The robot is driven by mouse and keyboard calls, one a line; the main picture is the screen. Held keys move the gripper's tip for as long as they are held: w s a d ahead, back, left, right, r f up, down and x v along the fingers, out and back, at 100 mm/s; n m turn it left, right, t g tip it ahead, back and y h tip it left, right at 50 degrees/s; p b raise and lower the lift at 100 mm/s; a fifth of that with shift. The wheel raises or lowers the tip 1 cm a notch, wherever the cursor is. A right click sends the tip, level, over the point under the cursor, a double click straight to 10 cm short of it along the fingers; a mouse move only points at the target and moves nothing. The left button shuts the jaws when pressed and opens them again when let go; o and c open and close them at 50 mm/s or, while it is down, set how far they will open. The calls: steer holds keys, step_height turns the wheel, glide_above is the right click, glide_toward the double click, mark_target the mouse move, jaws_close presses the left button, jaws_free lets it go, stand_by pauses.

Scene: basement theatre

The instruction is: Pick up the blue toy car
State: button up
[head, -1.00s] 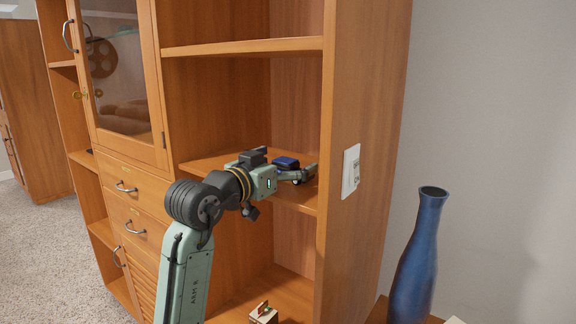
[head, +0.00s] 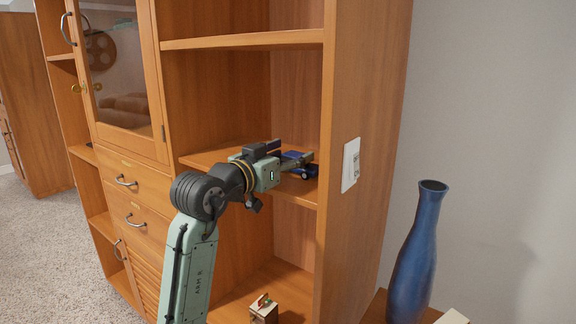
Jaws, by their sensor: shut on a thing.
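The blue toy car (head: 302,168) is at the middle shelf of the wooden cabinet, near its right side panel. It is small and dark blue with dark wheels, and partly hidden by my gripper. My gripper (head: 293,161) reaches in from the left, with its fingers shut on the car. I cannot tell whether the car still touches the shelf.
The middle shelf (head: 205,157) is otherwise bare, with another shelf (head: 240,41) above. The cabinet's right panel (head: 352,100) stands close beside the car. A small wooden item (head: 264,311) sits on the lower shelf. A tall blue vase (head: 415,260) stands at the right.

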steer(key=c, duration=0.5)
steer(key=shift+c, duration=0.4)
steer(key=shift+r, duration=0.15)
